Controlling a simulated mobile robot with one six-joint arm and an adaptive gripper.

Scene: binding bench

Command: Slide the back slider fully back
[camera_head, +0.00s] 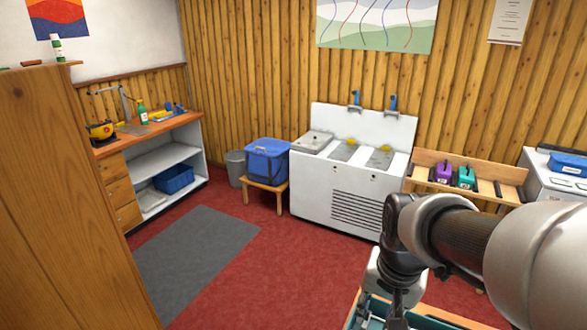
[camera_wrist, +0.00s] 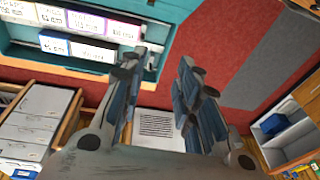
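A teal bench or tray (camera_head: 371,312) lies under my arm at the bottom of the head view, mostly hidden or cut off. In the wrist view its teal frame (camera_wrist: 70,61) fills the top left, with a row of white labelled pieces, a blue-edged one (camera_wrist: 54,44) and a pink-edged one (camera_wrist: 84,22) inside. I cannot tell which part is the back slider. My gripper (camera_wrist: 163,66) is open, with nothing between its fingers. It hangs over the tray in the head view (camera_head: 395,312). In the wrist view its left finger overlaps the tray's right end; contact cannot be judged.
A white sink unit (camera_head: 342,204) stands against the back wall. A wooden rack (camera_head: 425,171) holds a purple box (camera_head: 444,172) and a teal box (camera_head: 466,177). A blue bin (camera_head: 267,160) is on a stool. A wooden cabinet (camera_head: 60,200) fills the left.

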